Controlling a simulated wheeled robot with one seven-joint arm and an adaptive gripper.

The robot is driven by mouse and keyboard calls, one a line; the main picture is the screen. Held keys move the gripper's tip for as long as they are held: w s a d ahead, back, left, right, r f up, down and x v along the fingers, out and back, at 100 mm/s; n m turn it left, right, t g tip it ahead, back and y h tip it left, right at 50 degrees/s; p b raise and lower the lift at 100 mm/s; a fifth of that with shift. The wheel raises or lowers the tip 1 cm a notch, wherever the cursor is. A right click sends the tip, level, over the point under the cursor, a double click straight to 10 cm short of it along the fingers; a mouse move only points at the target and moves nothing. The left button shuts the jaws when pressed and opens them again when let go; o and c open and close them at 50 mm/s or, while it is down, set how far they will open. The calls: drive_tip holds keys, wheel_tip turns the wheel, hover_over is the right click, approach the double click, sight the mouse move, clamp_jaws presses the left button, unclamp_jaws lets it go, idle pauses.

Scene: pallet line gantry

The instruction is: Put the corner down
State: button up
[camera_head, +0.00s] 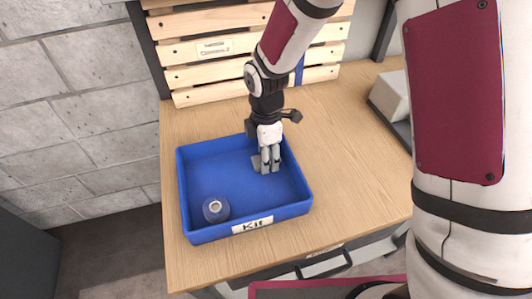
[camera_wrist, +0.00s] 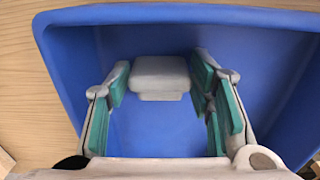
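The corner seems to be the small pale grey piece (camera_wrist: 160,76) in the wrist view, seen over the blue tray floor. My gripper (camera_wrist: 160,80) has one green-padded finger on each side of it. Both pads lie right at its edges, and I see no clear gap, so I take the gripper as shut on it. In the head view my gripper (camera_head: 269,162) points down inside the right back part of the blue kit tray (camera_head: 192,236). A grey bit of the corner (camera_head: 256,160) shows left of the fingers. Whether it touches the floor is unclear.
A round grey part with a pale centre (camera_head: 215,208) sits in the tray's front left. The tray stands on a wooden table (camera_head: 345,135). A slatted wooden rack (camera_head: 200,50) stands behind, and a grey block (camera_head: 390,97) lies at the right. The tray's middle is clear.

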drive_tip(key=shift+o, duration=0.2)
wheel_tip(320, 180, up, 12)
drive_tip(key=shift+r+p, duration=0.2)
drive_tip(key=shift+p, duration=0.25)
drive_tip(key=s+d+r+m+t, duration=0.2)
drive_tip(key=s+d+r+m, duration=0.9)
drive_tip(key=d+r, duration=0.15)
drive_tip(key=s+d+m+t, duration=0.1)
drive_tip(key=s+d+m, duration=0.5)
drive_tip(key=s+m, duration=0.4)
drive_tip(key=s+r, duration=0.1)
drive_tip(key=s, duration=0.1)
drive_tip(key=shift+s, duration=0.35)
